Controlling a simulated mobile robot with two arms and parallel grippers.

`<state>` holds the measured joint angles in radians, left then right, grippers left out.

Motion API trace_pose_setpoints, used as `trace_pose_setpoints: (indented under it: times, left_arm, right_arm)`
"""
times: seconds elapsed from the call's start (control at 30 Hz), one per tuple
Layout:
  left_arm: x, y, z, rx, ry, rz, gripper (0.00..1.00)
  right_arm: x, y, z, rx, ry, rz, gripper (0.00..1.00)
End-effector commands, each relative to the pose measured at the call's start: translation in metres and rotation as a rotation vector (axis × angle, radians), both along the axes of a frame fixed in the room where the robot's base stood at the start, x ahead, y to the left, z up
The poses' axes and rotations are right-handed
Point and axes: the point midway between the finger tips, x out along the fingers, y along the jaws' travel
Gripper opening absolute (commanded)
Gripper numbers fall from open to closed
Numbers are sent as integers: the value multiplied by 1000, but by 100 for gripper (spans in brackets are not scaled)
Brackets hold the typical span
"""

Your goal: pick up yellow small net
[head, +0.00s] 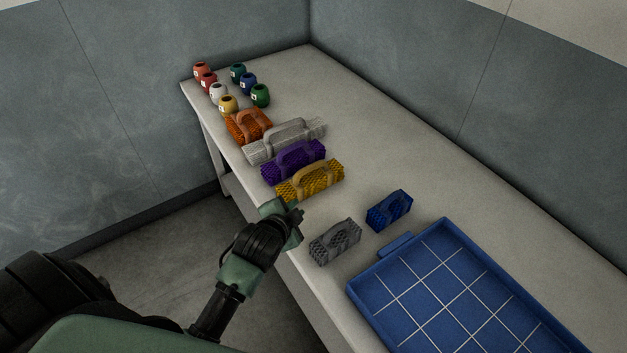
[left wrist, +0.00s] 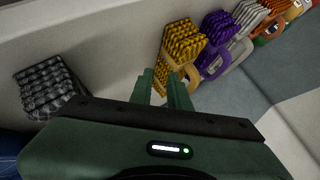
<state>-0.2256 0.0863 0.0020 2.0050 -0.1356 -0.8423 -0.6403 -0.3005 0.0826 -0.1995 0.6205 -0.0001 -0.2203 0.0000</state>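The yellow small net (head: 312,184) is a rolled mesh bundle with a tan carry handle, lying near the table's front edge. In the left wrist view the yellow net (left wrist: 181,45) is just beyond the fingertips, its handle low on its right side. My left gripper (head: 293,212) is at the table's front edge, just in front of the yellow net. My right gripper is out of view.
A purple net (head: 293,161) lies just behind the yellow one, with grey and orange nets beyond. A small grey net (head: 335,242) and a blue net (head: 389,210) lie nearer the blue tray (head: 397,246). Several colored jars stand at the far end. The table's wall side is clear.

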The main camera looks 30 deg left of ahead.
Motion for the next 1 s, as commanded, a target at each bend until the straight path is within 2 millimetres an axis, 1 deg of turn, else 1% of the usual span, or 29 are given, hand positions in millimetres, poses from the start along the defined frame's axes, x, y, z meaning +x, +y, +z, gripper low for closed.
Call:
trace_pose_setpoints:
  times: [0.03, 0.1, 0.2, 0.27, 0.4, 0.63, 0.77, 0.9, 1.0]
  left_arm:
    - [14, 5, 7, 42, -36, -18, 17]
    - [31, 11, 17, 108, -86, -47, 17]
    - [51, 18, 31, 187, -145, -76, 17]
    - [59, 21, 34, 216, -164, -87, 17]
    - [76, 24, 30, 232, -173, -93, 17]
    - [93, 26, 24, 228, -171, -91, 17]
    - [110, 26, 17, 226, -172, -91, 17]
    - [125, 29, 9, 229, -172, -92, 17]
    - [129, 30, 6, 229, -171, -92, 17]
  right_arm:
    - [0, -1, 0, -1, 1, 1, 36]
    - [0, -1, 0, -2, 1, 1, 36]
    - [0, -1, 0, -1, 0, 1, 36]
    - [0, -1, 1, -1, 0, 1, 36]
    - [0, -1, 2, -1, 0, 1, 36]
    - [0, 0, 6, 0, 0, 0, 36]
    - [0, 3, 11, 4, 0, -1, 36]
    - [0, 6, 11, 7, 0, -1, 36]
    - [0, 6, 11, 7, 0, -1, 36]
